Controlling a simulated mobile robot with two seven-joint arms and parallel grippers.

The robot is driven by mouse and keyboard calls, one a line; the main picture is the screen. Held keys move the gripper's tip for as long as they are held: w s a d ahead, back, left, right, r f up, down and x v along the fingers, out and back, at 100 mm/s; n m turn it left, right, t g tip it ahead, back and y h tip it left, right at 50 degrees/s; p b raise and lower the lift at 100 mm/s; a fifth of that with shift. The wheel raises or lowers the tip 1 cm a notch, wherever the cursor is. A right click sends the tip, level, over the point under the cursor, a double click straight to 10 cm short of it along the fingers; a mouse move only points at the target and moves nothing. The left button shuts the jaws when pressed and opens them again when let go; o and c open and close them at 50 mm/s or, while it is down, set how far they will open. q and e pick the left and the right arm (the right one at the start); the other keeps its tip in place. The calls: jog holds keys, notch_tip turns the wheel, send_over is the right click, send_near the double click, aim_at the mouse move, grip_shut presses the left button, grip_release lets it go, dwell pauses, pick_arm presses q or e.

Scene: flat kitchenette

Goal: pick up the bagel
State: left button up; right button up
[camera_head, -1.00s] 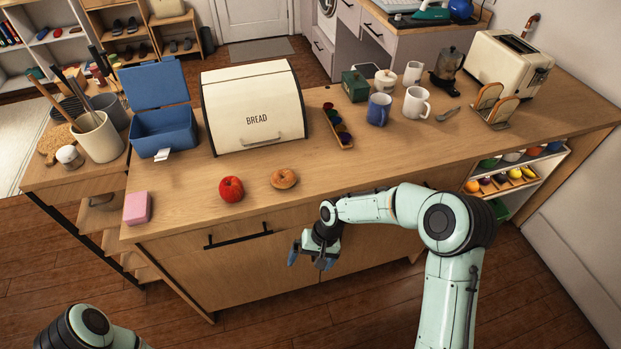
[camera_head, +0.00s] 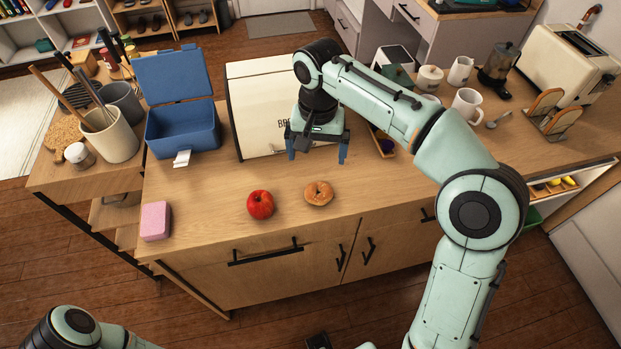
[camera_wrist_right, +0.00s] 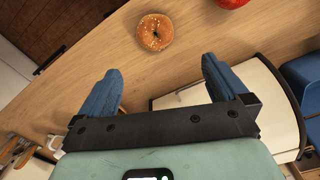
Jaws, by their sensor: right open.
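The bagel (camera_head: 319,198) is a golden-brown ring lying flat on the wooden counter, just right of a red apple (camera_head: 260,205). In the right wrist view the bagel (camera_wrist_right: 147,26) lies beyond my fingertips, with nothing touching it. My right gripper (camera_head: 317,153) is open and empty, its blue fingers spread in front of the bread box and behind the bagel. It also shows open in the right wrist view (camera_wrist_right: 162,66). My left arm shows only in part at the lower left; its gripper is out of view.
The cream bread box (camera_head: 245,105), partly hidden by my right arm, stands close behind the gripper. An open blue box (camera_head: 183,132) is to its left. A pink block (camera_head: 155,221) lies at the counter's left front. Mugs and a toaster (camera_head: 563,62) stand at the right.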

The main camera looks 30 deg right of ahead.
jog(key=b, duration=0.2)
send_over(319, 188)
jog(key=f, duration=0.7)
jog(key=shift+s+a, duration=0.3)
jog(key=shift+a, duration=0.05)
jog(key=shift+f, duration=0.3)
notch_tip(319, 188, down, 4)
jog(key=shift+s+d+f, duration=0.1)
jog(key=shift+s+d, duration=0.05)
jog(key=shift+f, duration=0.5)
pick_arm(q)
jog(key=shift+s+f, duration=0.4)
jog(key=shift+f, duration=0.25)
jog(key=shift+s+f, duration=0.4)
jog(key=shift+f, duration=0.2)
pick_arm(e)
jog(key=c, duration=0.6)
